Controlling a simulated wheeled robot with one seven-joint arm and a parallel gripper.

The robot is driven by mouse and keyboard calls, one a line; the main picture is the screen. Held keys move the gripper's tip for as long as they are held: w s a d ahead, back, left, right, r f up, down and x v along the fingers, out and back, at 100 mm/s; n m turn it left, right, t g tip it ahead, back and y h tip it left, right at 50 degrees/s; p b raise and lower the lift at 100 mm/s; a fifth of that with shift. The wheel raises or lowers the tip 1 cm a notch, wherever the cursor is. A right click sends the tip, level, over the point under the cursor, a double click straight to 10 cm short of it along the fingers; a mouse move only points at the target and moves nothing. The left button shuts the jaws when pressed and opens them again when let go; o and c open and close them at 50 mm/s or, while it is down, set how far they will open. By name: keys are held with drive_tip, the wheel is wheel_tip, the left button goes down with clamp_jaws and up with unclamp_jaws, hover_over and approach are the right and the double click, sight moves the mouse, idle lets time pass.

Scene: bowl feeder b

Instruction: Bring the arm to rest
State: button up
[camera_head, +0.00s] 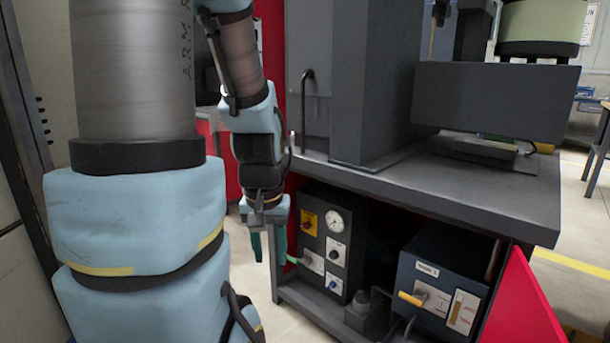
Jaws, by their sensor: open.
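My arm fills the left of the head view, with light blue covers and grey metal links. Its far part hangs down, and my gripper (265,246) points at the floor at its lower end. The two dark green fingers are apart and nothing shows between them. The gripper is beside the left front of the grey machine bench (480,190), to the left of the control box with a round gauge (326,240). I cannot tell whether it touches anything.
Under the bench stand the gauge box and a dark blue control box (440,284) with a yellow handle. A red panel (522,305) stands out at the lower right. A dark upright housing (372,80) rises from the bench.

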wheel_tip(320, 180, up, 19)
drive_tip(key=p, duration=1.7)
drive_tip(key=shift+r, duration=0.2)
